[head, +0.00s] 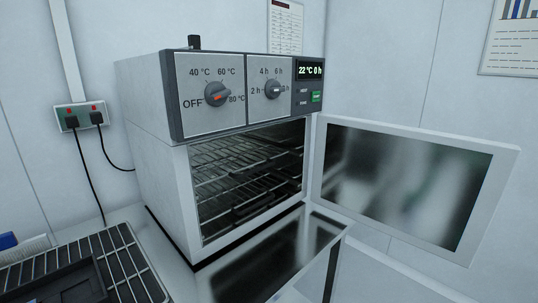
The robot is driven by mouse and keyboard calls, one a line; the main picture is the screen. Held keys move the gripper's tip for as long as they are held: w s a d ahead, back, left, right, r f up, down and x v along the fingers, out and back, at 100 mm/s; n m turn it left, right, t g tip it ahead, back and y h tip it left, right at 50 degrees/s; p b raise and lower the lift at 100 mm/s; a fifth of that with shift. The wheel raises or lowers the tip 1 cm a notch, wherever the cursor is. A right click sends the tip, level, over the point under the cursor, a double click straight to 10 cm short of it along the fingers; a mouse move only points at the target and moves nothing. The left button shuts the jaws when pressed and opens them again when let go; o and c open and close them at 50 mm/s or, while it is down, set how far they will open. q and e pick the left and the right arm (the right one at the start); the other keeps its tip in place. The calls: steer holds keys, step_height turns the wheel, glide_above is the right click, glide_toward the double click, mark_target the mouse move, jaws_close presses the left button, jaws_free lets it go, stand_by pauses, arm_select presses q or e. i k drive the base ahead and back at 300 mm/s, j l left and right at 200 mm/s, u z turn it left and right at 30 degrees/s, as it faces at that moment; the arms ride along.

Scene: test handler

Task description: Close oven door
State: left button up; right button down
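The oven (160,165) is a white box with a dark control panel (250,92) on top of its front, standing on a shiny metal surface. Its door (410,182), a white frame around a dark glass pane, stands wide open, swung out to the right from the right side of the oven. Neither of my grippers is in view.
A dark wire rack with a black tray (65,285) lies at the lower left. A wall socket (82,115) with two plugs and hanging cables is left of the oven. The metal surface (270,265) before the oven is clear. Walls stand close behind and right.

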mark_target(439, 193)
steer(key=i+l, duration=0.1)
steer(key=l, duration=0.3)
steer(key=i+l, duration=0.15)
steer(key=l, duration=0.2)
steer(key=i+l, duration=0.1)
steer(key=l, duration=0.3)
steer(key=i+l, duration=0.1)
steer(key=l, duration=0.3)
steer(key=i+l, duration=0.15)
steer(key=l, duration=0.2)
steer(key=i+l+u, duration=0.15)
steer(key=l+u, duration=0.35)
steer(key=l, duration=0.35)
steer(key=l+u, duration=0.5)
steer(key=l, duration=0.4)
steer(key=k+l+u, duration=0.2)
steer(key=l+u, duration=0.3)
steer(key=l, duration=0.35)
steer(key=u, duration=0.35)
